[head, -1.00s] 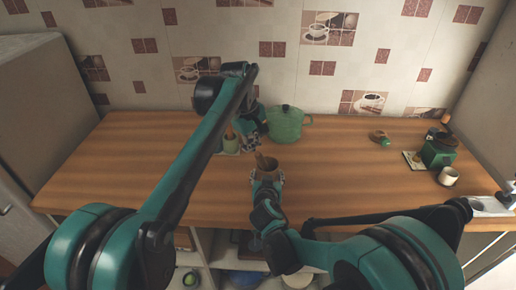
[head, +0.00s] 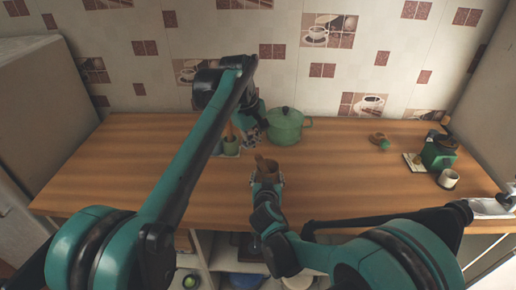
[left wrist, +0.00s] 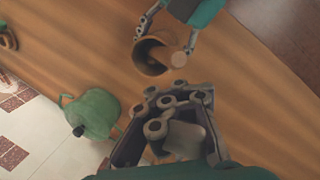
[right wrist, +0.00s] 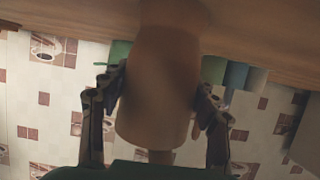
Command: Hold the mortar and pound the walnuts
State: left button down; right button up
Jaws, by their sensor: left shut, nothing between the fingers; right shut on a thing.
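No walnuts can be made out; the mortar's inside (left wrist: 152,58) is dark.
A green lidded pot (head: 286,126) stands behind the mortar. A green grinder (head: 438,153) and a small cup (head: 448,178) stand at the right. The counter's left part is clear.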

pick_arm(q)
jog(key=r, duration=0.1)
jog(key=s+a+r, duration=0.1)
jog(key=shift+s+r, duration=0.3)
jog(key=shift+r, duration=0.1)
dwell(0.3)
jog(key=shift+f, duration=0.35)
jog(key=shift+a+x, duration=0.2)
jog(key=shift+x, duration=0.7)
jog(key=shift+a+x, duration=0.15)
jog(key=shift+x, duration=0.75)
jog(key=shift+s+f, duration=0.15)
jog(key=shift+f, duration=0.05)
jog(key=shift+r, duration=0.1)
jog(key=shift+v, duration=0.9)
